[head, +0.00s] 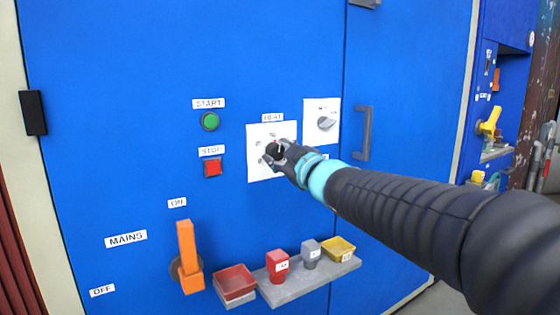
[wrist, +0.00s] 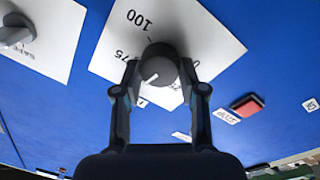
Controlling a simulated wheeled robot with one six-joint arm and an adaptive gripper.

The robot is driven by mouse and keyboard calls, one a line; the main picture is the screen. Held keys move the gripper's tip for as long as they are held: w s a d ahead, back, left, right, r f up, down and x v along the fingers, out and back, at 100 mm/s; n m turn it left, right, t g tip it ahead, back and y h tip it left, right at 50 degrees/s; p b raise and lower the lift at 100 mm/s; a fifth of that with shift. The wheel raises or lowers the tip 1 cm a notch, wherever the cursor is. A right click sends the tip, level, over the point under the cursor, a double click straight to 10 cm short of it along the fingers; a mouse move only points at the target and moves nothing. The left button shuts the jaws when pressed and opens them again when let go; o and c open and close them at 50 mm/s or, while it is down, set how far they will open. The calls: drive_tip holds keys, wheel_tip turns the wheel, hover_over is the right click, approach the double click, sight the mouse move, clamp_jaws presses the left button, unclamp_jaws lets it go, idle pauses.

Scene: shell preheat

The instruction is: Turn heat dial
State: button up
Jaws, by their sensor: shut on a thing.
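The heat dial is a dark round knob (wrist: 160,72) on a white plate (head: 259,172) under the HEAT label (head: 273,118) on the blue cabinet. In the wrist view a white mark shows on the knob's face, with 75 and 100 printed on the plate around it. My gripper (head: 277,152) reaches in from the right. Its two fingers (wrist: 160,92) are at either side of the knob and shut on it. In the head view the gripper hides most of the knob. The exact setting is hard to read.
A second knob (head: 326,123) on a white plate is at the upper right, beside a door handle (head: 362,133). A green START button (head: 209,121), a red STOP button (head: 213,168) and an orange MAINS lever (head: 187,256) are left. A grey shelf (head: 310,282) below holds small containers.

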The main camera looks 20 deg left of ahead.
drive_tip(key=n+b, duration=0.1)
drive_tip(key=n, duration=0.1)
drive_tip(key=n+b, duration=0.1)
drive_tip(key=n, duration=0.2)
drive_tip(key=n+b, duration=0.1)
drive_tip(key=n, duration=0.1)
drive_tip(key=shift+f+n+y, duration=0.3)
drive_tip(key=shift+n, duration=0.1)
drive_tip(key=n+b, duration=0.2)
drive_tip(key=n, duration=0.5)
drive_tip(key=shift+f+g, duration=0.1)
drive_tip(key=shift+g, duration=0.3)
drive_tip(key=n+b, duration=0.2)
drive_tip(key=n, duration=0.4)
drive_tip(key=shift+w+n+g, duration=0.1)
drive_tip(key=shift+n+g, duration=0.2)
drive_tip(key=shift+g, duration=0.1)
drive_tip(key=n+b, duration=0.1)
drive_tip(key=n, duration=0.5)
drive_tip(key=shift+d, duration=0.1)
drive_tip(key=o, duration=1.2)
drive_tip(key=shift+c, duration=0.2)
drive_tip(key=shift+d, duration=0.1)
